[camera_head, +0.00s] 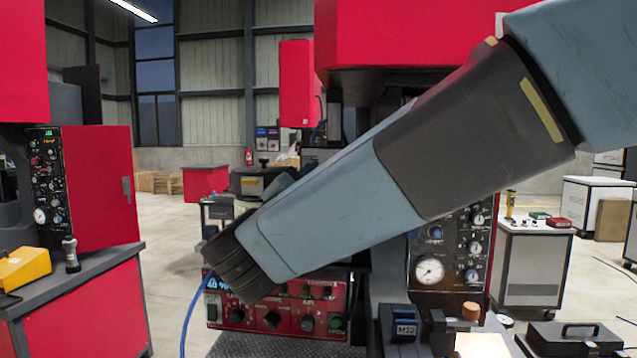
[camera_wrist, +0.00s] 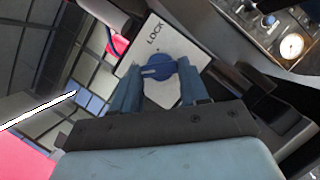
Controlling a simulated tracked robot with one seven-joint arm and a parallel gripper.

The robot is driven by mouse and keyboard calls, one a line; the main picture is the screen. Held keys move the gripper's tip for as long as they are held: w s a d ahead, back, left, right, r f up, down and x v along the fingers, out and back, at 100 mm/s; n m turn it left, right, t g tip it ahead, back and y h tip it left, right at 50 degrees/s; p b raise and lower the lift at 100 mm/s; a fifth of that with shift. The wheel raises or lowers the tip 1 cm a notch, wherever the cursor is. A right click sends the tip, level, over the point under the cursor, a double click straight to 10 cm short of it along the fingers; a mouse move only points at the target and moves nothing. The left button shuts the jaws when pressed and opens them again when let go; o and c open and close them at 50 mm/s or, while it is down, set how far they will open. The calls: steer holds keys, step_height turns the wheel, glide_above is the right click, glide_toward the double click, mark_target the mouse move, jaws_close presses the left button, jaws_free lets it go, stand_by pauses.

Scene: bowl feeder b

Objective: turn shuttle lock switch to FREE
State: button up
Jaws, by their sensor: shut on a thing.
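The shuttle lock switch is a round blue knob (camera_wrist: 157,66) on a pale plate (camera_wrist: 186,48) in the wrist view. The word LOCK is printed on the plate, above the knob in the picture. A pale line runs across the knob, roughly sideways in the picture. No FREE label can be read; part of the plate is hidden by my gripper. My gripper (camera_wrist: 159,71) has one blue finger on each side of the knob and is shut on it. In the head view my arm crosses the middle, and neither the switch nor my fingers can be made out.
A red control panel (camera_head: 297,322) with knobs and a dark panel with a gauge (camera_head: 430,270) stand close below my arm. A blue cable (camera_head: 187,318) hangs left of the red panel. A red cabinet (camera_head: 98,187) is at the left. Open floor (camera_head: 172,262) lies between.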

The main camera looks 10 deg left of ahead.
steer(key=shift+f, duration=0.25)
steer(key=o, duration=1.1)
steer(key=shift+r, duration=0.15)
steer(key=shift+c, duration=0.2)
steer(key=v, duration=1.3)
steer(key=shift+s+a, duration=0.2)
steer(key=shift+s, duration=0.1)
